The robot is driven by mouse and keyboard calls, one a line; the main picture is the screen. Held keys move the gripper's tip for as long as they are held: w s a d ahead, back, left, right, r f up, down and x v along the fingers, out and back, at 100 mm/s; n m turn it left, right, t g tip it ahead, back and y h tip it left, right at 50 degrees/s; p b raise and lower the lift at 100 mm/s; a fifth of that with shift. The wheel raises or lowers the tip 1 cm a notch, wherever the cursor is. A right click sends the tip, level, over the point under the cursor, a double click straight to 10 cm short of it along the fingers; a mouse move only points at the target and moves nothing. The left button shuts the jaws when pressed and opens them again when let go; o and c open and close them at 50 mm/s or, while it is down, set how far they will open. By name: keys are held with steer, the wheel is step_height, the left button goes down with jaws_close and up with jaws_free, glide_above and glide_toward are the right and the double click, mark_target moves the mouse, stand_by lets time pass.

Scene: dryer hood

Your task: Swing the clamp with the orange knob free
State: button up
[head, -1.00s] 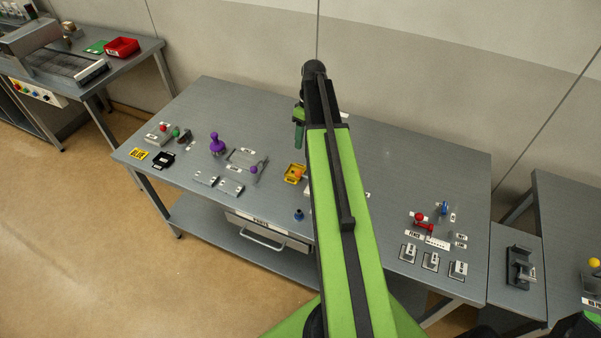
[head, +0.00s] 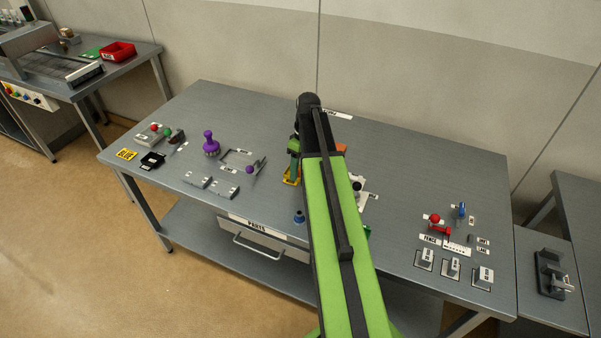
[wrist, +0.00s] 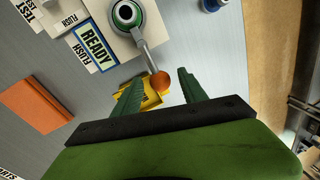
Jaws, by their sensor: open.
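The clamp's orange knob (wrist: 160,82) shows in the wrist view at the end of a grey lever (wrist: 145,54). The two green fingers of my gripper (wrist: 159,76) are open, one on each side of the knob, with visible gaps. Whether the knob lies at fingertip depth I cannot tell. A yellow piece (wrist: 150,100) is below the knob, partly hidden by a finger. In the head view my gripper (head: 294,150) is over the yellow piece (head: 291,177); my arm hides most of the clamp.
A READY label (wrist: 95,48) lies beside the plate, and an orange block (wrist: 36,105) lies left in the wrist view. A blue knob (head: 299,217) stands near the table's front edge. A purple knob (head: 211,146) stands left; red and blue handles (head: 436,222) stand right.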

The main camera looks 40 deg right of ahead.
jaws_close()
stand_by(1.2)
